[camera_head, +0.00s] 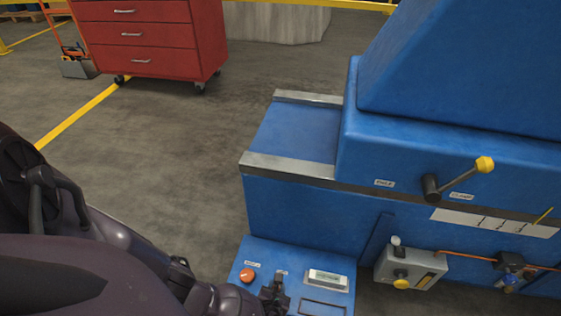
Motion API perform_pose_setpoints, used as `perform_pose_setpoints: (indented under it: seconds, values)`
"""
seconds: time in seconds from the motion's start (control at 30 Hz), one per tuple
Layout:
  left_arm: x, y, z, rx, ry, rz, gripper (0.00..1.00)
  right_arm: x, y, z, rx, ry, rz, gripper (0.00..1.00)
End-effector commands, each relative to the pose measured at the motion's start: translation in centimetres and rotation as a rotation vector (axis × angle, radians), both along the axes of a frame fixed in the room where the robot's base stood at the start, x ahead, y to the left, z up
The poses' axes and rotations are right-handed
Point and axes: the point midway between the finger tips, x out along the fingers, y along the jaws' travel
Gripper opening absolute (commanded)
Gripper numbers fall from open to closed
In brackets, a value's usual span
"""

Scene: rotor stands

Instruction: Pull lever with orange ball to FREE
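The lever (459,179) sits on the side of the blue machine at the right. Its metal rod rises to the right from a dark round hub (431,187) and ends in a yellow-orange ball (485,164). A small white label (384,183) is left of the hub, and another label (461,196) is below the rod; I cannot read either surely. My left gripper (275,288) is small and dark, low over the blue console, well apart from the lever at its lower left. Whether its fingers are open is unclear. My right gripper is not in view.
The blue console (262,256) carries an orange knob (247,275) and a small display (327,280). A grey box with a yellow button (401,283) and an orange cable stands below the lever. A red drawer cabinet (150,40) is at the back left. Floor between is clear.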

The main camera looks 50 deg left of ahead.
Motion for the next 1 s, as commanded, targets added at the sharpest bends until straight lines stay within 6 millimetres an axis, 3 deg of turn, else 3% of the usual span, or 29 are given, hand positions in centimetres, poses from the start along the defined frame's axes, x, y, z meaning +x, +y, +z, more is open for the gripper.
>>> perform_pose_setpoints:
  seconds: [0.8,0.83,1.0]
  values:
    - [-0.7,0.01,-0.66,0.059,-0.083,0.0,0.0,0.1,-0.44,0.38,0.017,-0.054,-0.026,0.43]
    - [-0.71,0.0,-0.67,0.059,-0.083,0.0,0.34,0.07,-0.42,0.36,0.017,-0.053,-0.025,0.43]
    - [-0.61,0.01,-0.61,0.06,-0.085,-0.001,0.56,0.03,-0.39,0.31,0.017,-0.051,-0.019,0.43]
